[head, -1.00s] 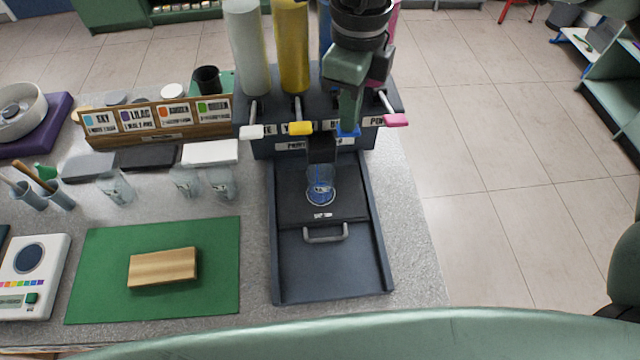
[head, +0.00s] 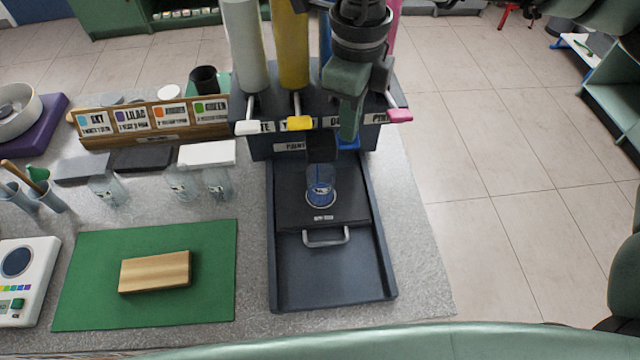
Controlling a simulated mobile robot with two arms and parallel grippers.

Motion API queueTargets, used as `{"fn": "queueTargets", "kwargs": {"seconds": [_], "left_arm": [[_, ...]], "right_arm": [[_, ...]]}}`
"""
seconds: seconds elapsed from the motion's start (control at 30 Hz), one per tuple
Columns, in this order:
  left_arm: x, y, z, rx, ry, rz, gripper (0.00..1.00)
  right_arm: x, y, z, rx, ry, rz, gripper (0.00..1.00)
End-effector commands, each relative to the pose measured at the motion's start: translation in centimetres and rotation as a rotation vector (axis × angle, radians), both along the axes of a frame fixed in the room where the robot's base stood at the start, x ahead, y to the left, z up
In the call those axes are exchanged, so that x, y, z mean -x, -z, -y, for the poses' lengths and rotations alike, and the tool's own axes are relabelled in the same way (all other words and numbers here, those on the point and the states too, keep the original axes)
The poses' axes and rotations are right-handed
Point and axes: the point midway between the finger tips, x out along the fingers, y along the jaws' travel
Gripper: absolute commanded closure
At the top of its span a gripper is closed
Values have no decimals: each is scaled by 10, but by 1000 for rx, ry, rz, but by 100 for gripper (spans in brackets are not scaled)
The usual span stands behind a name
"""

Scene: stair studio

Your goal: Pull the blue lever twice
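The blue lever (head: 348,144) is on the front of the dark dispenser (head: 262,142), mostly hidden behind my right gripper. It sits lower than the yellow lever (head: 299,123). My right gripper (head: 350,132) points down at the blue lever, with its fingertips at or just above it. Whether it grips or only presses the lever is hidden. A clear cup (head: 320,188) with blue in it stands below the nozzle (head: 322,150) on the dark drawer-like tray (head: 335,277). My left gripper is not in view.
Clear cups (head: 218,183) stand left of the tray. A wooden block (head: 155,271) lies on a green mat (head: 80,305). The counter right of the tray is clear.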

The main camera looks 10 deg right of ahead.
Motion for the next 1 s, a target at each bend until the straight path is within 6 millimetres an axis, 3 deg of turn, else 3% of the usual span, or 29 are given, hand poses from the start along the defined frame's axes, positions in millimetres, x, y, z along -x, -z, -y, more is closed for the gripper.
{"fn": "queueTargets", "kwargs": {"seconds": [0.23,1.0], "left_arm": [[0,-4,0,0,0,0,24],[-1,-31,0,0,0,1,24]], "right_arm": [[1,-6,0,2,-1,-2,100],[0,-59,0,1,-1,-1,100]]}}
